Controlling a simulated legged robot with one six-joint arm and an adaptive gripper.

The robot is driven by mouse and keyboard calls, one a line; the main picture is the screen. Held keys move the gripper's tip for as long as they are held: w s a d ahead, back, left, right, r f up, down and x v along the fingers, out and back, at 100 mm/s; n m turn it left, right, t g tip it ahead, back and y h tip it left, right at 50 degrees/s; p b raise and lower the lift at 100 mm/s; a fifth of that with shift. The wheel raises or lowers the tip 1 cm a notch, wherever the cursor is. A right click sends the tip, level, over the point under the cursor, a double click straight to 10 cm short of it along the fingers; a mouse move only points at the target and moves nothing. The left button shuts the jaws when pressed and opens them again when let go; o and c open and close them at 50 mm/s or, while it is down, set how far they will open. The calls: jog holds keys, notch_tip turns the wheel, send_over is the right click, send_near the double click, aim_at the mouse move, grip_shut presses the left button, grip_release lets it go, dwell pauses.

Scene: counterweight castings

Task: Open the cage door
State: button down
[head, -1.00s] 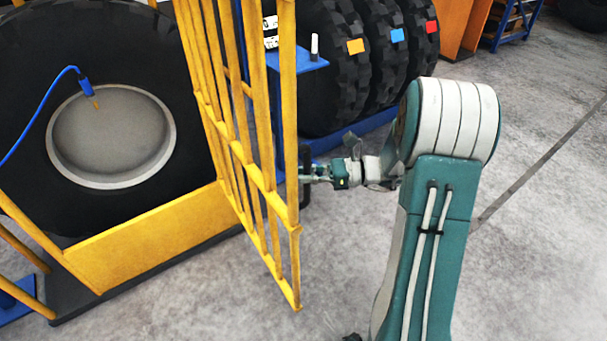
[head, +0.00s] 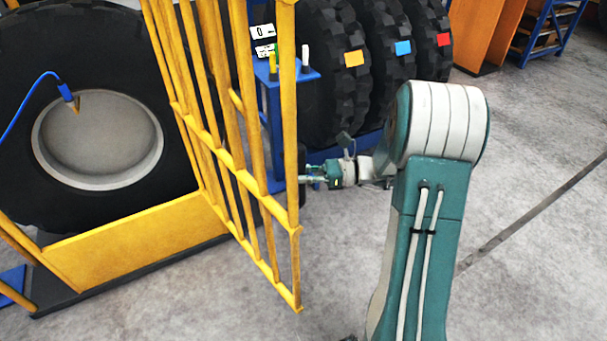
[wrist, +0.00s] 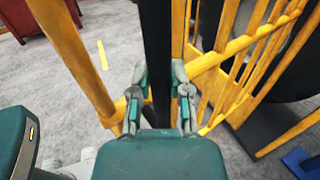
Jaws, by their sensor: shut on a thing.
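The yellow barred cage door (head: 240,170) stands swung out from the cage, its free edge towards my arm. It also shows in the wrist view (wrist: 235,48). A black upright handle bar (wrist: 157,50) sits at the door's free edge; in the head view it is mostly hidden behind the edge post. My gripper (wrist: 158,85) is shut on this handle, with a finger on either side. In the head view my gripper (head: 307,179) reaches the door edge from the right. The cage's yellow lower panel (head: 135,243) shows at left.
A large tyre with a grey hub (head: 100,135) stands inside the cage. Several tyres with coloured tags (head: 375,100) stand on a blue rack behind. The floor to the right (head: 530,240) is clear.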

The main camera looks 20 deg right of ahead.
jog(key=shift+w+d, duration=0.15)
jog(key=shift+d, duration=0.15)
jog(key=c, duration=0.6)
grip_release()
jog(key=shift+o, duration=0.2)
jog(key=v, duration=1.2)
